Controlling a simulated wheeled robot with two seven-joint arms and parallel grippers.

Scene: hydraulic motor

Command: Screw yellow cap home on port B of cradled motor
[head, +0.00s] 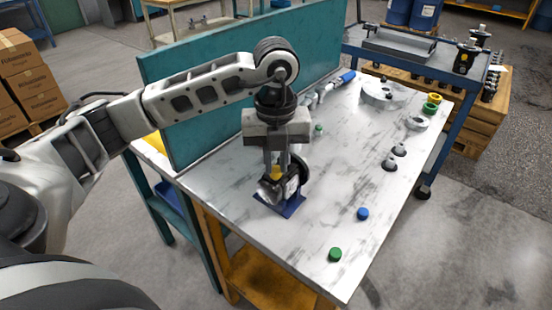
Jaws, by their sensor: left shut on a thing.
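My left gripper (277,172) points straight down over the motor, with its fingers shut on the yellow cap (277,174). The dark and silver motor (292,185) sits in a blue cradle (291,208) on the near left part of the worktable (330,185). The yellow cap is at the top of the motor, between the fingertips. The fingers hide much of the cap and the port under it, so I cannot tell how far the cap is seated. The port's letter is too small to read. My right gripper is not in view.
A teal panel (200,105) stands along the table's left edge. A blue cap (362,214) and a green cap (335,254) lie on the near table. Grey fittings (390,164), a grey disc (383,92) and a blue-handled tool (347,77) lie farther back. The middle is mostly clear.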

